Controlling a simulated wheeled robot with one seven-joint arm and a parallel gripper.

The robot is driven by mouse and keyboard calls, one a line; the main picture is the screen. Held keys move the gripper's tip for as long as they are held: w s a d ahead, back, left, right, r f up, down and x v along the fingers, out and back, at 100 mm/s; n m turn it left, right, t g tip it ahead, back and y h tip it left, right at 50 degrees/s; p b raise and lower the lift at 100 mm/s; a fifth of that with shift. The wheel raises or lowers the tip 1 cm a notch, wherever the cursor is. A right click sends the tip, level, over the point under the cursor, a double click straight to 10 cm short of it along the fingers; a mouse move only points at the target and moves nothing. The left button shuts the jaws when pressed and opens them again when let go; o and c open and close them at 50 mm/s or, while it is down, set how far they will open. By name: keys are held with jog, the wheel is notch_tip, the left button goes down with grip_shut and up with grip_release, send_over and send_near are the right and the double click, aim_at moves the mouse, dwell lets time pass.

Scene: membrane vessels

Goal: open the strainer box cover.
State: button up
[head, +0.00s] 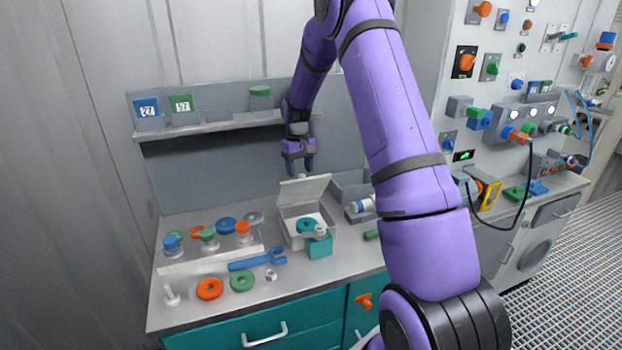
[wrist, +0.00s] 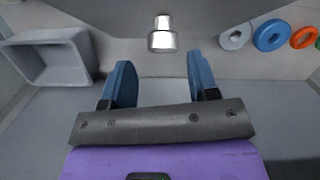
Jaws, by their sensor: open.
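The strainer box (head: 299,236) is a light grey box on the bench. Its cover (head: 305,190) stands raised and tilted up at the back, so the inside shows, with a teal ring (head: 306,225) visible there. A pale metal knob (wrist: 162,36) projects from the grey cover (wrist: 130,10) at the top of the wrist view. My gripper (head: 300,166) is above and behind the cover, pointing down. In the wrist view its two blue fingers (wrist: 159,82) are apart with nothing between them, and the knob is beyond the fingertips, apart from them.
A teal block (head: 319,247) stands at the box's front. A blue wrench (head: 257,260), orange ring (head: 209,289) and green ring (head: 242,281) lie to the left. A grey bin (wrist: 48,58) is close by in the wrist view. A shelf (head: 215,126) runs behind my gripper.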

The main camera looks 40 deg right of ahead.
jog(key=s+a+r, duration=0.2)
jog(key=s, duration=0.5)
jog(key=s+a+r, duration=0.1)
jog(key=s+a, duration=0.2)
jog(key=s, duration=0.5)
jog(key=shift+r, duration=0.35)
jog(key=shift+s, duration=0.1)
jog(key=m+h, duration=0.2)
jog(key=m, duration=0.1)
send_near(301, 186)
jog(key=w+d+r, duration=0.2)
jog(key=w, duration=0.1)
jog(key=shift+t, duration=0.4)
jog(key=f, duration=0.3)
jog(key=d+f, duration=0.1)
jog(key=f, duration=0.2)
jog(key=d+f, duration=0.1)
jog(key=f, duration=0.3)
jog(key=shift+s, duration=0.35)
